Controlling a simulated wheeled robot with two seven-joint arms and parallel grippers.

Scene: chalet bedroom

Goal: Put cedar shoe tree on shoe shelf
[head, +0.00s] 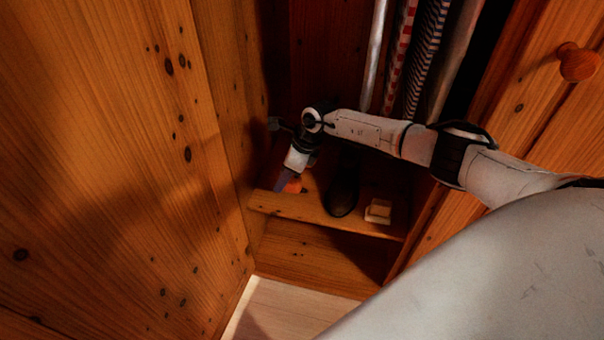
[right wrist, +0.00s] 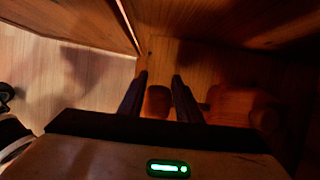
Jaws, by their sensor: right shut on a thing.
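The orange-brown cedar shoe tree (head: 293,187) is at the left end of the shoe shelf (head: 318,214), inside the wooden wardrobe. My right gripper (head: 285,182) reaches down over that end and is shut on the shoe tree. In the right wrist view, a rounded part of the shoe tree (right wrist: 157,102) sits between the two dark fingers (right wrist: 157,85). A wider orange-brown part shows to the right of the fingers. I cannot tell whether the shoe tree touches the shelf. My left gripper is in neither view.
A dark shoe (head: 343,189) stands mid-shelf, with a small pale block (head: 378,210) to its right. Hanging clothes (head: 425,55) are at the back right. A wooden panel (head: 225,130) stands close on the left. A round door knob (head: 578,63) is at upper right.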

